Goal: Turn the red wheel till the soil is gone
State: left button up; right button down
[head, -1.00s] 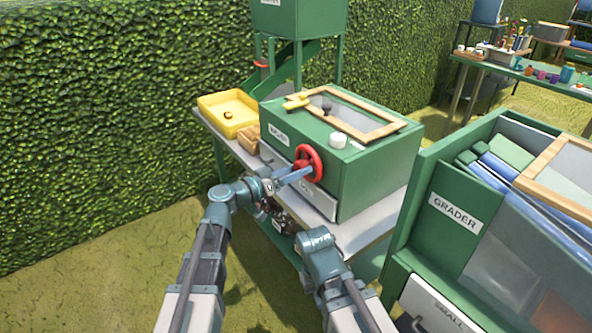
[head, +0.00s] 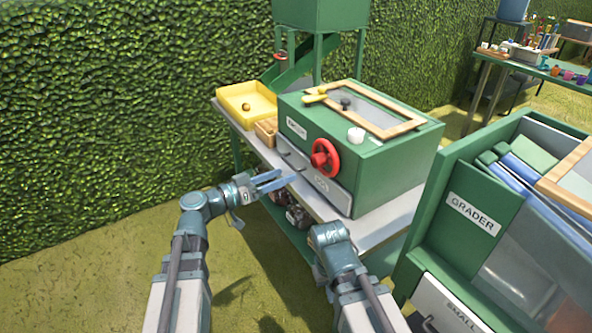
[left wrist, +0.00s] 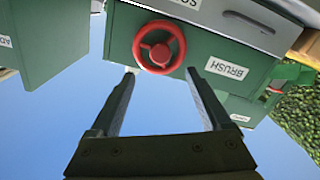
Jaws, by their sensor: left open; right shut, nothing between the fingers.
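The red wheel (head: 322,159) is on the front of the green box (head: 385,170), whose label reads BRUSH in the left wrist view. It also shows in the left wrist view (left wrist: 160,52), just past the fingertips. My left gripper (head: 289,178) is open and empty, in front of the box, left of and below the wheel and apart from it. In the left wrist view (left wrist: 160,72) its two fingers point at the wheel's rim. My right arm's wrist shows lower in the head view; its fingers are hidden. I cannot make out soil through the window (head: 375,108).
A grey drawer (head: 322,184) is under the wheel. The green grader (head: 432,235) stands close on the right. Free grass lies at the lower left.

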pick_arm(q)
jog(key=shift+v, duration=1.45)
